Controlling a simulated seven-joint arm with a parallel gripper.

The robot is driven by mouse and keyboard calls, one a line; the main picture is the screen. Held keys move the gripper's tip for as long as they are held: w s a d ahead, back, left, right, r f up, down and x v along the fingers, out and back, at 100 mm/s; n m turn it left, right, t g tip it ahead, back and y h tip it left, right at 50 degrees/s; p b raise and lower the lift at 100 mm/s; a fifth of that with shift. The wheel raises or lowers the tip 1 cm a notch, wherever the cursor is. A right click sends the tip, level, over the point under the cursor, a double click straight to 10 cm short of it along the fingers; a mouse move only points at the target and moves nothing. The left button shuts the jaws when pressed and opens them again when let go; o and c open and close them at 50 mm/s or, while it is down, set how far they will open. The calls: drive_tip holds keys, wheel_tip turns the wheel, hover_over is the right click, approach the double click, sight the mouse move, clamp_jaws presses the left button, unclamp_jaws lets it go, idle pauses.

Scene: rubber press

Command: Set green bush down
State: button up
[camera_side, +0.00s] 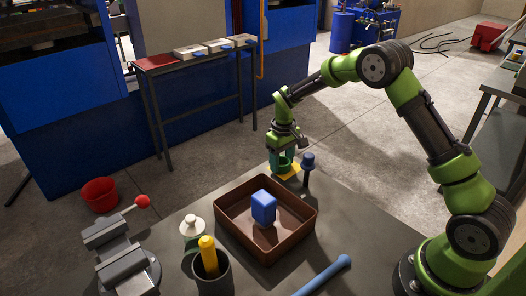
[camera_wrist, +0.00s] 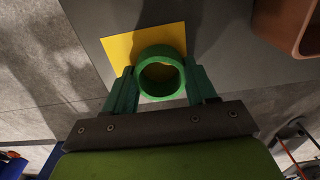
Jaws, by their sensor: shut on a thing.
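The green bush (camera_wrist: 160,53) is a short ring with an open bore, held between the two green fingers of my gripper (camera_wrist: 163,85) in the wrist view. Yellow shows through its bore. A yellow square (camera_wrist: 118,47) lies flat on the grey table (camera_wrist: 222,70) beneath it, and the bush overlaps its lower part in the picture. In the side view my gripper (camera_side: 283,160) points down over the yellow square (camera_side: 290,173) at the table's far edge, with the green bush (camera_side: 285,164) between its fingers. I cannot tell whether the bush touches the square.
A brown tray (camera_side: 240,247) holding a blue block (camera_side: 263,207) is nearer the camera. A dark cup (camera_side: 212,277) with a yellow item, a blue bar (camera_side: 324,275) and a vice (camera_side: 125,255) are also on the table.

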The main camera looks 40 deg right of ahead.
drive_tip(key=shift+f, duration=0.1)
drive_tip(key=o, duration=1)
drive_tip(key=shift+o, duration=0.2)
wheel_tip(320, 180, up, 12)
drive_tip(key=s+a+r+m+t+y, duration=0.1)
drive_tip(key=s+a+r+m+t, duration=0.2)
drive_tip(key=s+r, duration=0.85)
drive_tip(key=s+a+m+t+y, duration=0.1)
drive_tip(key=s+a+t, duration=0.3)
drive_tip(key=s, duration=1.1)
drive_tip(key=shift+a+r, duration=0.25)
drive_tip(key=shift+a, duration=0.3)
